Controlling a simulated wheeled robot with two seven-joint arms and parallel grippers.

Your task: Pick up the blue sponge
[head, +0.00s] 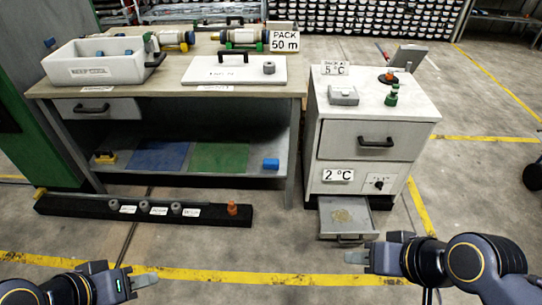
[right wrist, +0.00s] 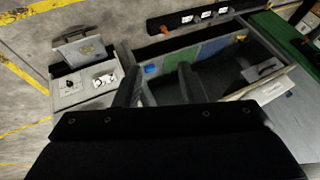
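A small blue block (head: 270,164), which looks like the blue sponge, lies at the right end of the bench's lower shelf (head: 235,172). It also shows in the right wrist view (right wrist: 151,69), beyond the gap between my right fingers. My right gripper (head: 372,255) is open and empty, in front of the cabinet's low drawer, well apart from the block. My left gripper (head: 125,275) is at the lower left, empty, with its fingers apart. More small blue items (head: 100,54) show at the white bin, too small to make out.
A white bin (head: 97,70) and a lidded board (head: 233,72) stand on the bench top. Blue (head: 158,156) and green (head: 219,157) mats lie on the shelf. A black rail (head: 90,207) with pegs lies on the floor before it. The cabinet's low drawer (head: 345,218) is open.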

